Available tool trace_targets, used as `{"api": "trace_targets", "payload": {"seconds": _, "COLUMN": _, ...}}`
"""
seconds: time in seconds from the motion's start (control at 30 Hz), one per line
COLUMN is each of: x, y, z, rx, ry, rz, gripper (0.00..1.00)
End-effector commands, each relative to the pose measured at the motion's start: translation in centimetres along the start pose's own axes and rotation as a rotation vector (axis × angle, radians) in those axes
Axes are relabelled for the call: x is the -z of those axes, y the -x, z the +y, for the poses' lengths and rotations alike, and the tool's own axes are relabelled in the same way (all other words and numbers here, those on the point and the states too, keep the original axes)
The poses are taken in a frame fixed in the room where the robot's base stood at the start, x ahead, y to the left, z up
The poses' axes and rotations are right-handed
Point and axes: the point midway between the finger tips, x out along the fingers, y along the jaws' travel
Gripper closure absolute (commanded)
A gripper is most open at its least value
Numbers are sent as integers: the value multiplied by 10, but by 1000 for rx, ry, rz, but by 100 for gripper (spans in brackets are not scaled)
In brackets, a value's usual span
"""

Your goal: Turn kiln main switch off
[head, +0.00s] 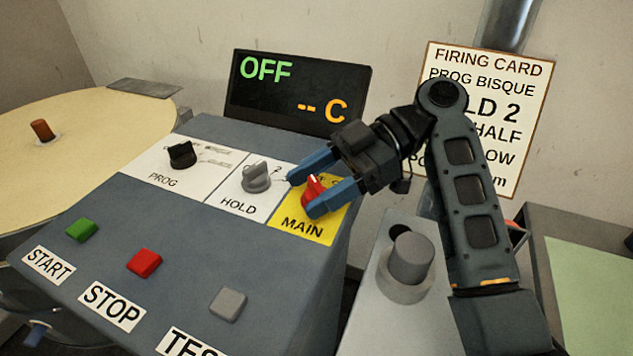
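The kiln main switch is a red knob (312,189) on the yellow plate marked MAIN (306,226), at the upper right of the sloped control panel (185,280). My gripper (302,196) reaches in from the right, its two blue fingers on either side of the red knob. The fingers stand apart; I cannot tell whether they touch the knob. The knob's exact pointing direction is partly hidden by the fingers. The display (300,92) behind the panel reads OFF in green and "-- C" in orange.
Left of the main switch are a grey HOLD knob (256,177) and a black PROG knob (182,154). Green START (81,230), red STOP (144,262) and grey TEST (228,304) buttons sit lower. A firing card (510,85) hangs behind my arm. A grey cylinder (411,258) stands right.

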Motion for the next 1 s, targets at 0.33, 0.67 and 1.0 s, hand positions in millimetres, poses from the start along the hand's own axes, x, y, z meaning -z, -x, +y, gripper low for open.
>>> {"api": "trace_targets", "payload": {"seconds": 0.33, "x": 0, "y": 2, "z": 0, "rx": -3, "ry": 0, "rz": 0, "gripper": 31}}
{"api": "trace_targets", "payload": {"seconds": 0.67, "x": -1, "y": 40, "z": 1, "rx": -6, "ry": -1, "rz": -2, "gripper": 31}}
{"api": "trace_targets", "payload": {"seconds": 1.0, "x": 0, "y": 76, "z": 0, "rx": -2, "ry": 0, "rz": -1, "gripper": 31}}
